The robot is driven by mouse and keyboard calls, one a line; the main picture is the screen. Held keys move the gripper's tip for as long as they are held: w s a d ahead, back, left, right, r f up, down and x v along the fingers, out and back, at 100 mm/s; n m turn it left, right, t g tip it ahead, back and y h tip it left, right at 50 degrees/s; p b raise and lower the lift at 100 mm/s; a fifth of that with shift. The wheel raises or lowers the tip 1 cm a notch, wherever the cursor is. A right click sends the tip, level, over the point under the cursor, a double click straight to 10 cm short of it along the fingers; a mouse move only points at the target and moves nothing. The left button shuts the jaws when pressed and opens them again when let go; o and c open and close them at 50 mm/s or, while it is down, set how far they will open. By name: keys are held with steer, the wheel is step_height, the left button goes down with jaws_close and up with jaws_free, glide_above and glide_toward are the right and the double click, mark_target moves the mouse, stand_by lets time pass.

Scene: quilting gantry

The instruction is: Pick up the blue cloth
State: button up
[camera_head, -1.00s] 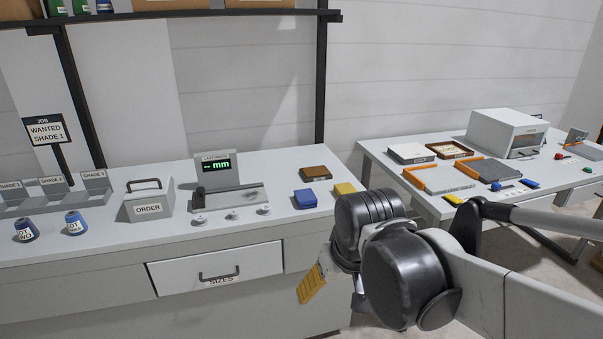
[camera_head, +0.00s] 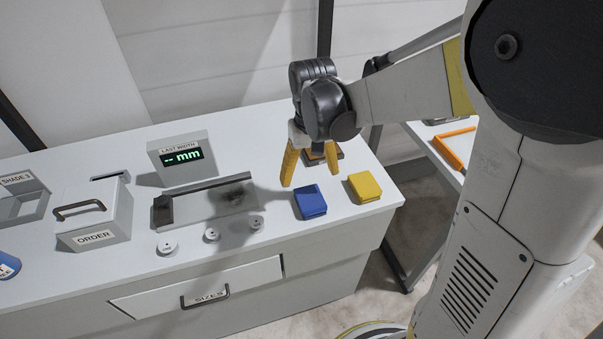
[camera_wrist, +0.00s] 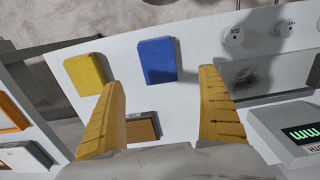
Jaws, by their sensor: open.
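The blue cloth (camera_head: 310,202) is a folded square pad lying on the white counter, left of a yellow cloth (camera_head: 364,187). In the wrist view the blue cloth (camera_wrist: 157,61) lies beyond the fingertips, roughly between them in width. My gripper (camera_head: 304,172) is open and empty, with its yellow fingers pointing down above the counter, just behind the blue cloth. The wrist view shows the two fingers (camera_wrist: 162,85) spread well apart. A brown cloth or block (camera_wrist: 142,128) lies between them, partly hidden by my gripper.
A display box (camera_head: 182,156) and a grey measuring tray (camera_head: 205,207) with small round knobs in front stand left of the cloths. An ORDER box (camera_head: 95,221) stands further left. The counter's right end lies just past the yellow cloth. A second table (camera_head: 436,132) stands at the right.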

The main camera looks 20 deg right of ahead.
steer(key=b, duration=0.1)
glide_above(310, 197)
steer(key=f, duration=0.4)
steer(key=shift+s+a+f, duration=0.1)
steer(key=shift+s+a, duration=0.1)
steer(key=f+b, duration=0.1)
steer(key=f, duration=0.1)
steer(key=f+b, duration=0.2)
steer(key=f, duration=0.1)
steer(key=shift+w+d+f, duration=0.2)
steer(key=shift+f, duration=0.05)
steer(key=c, duration=1.1)
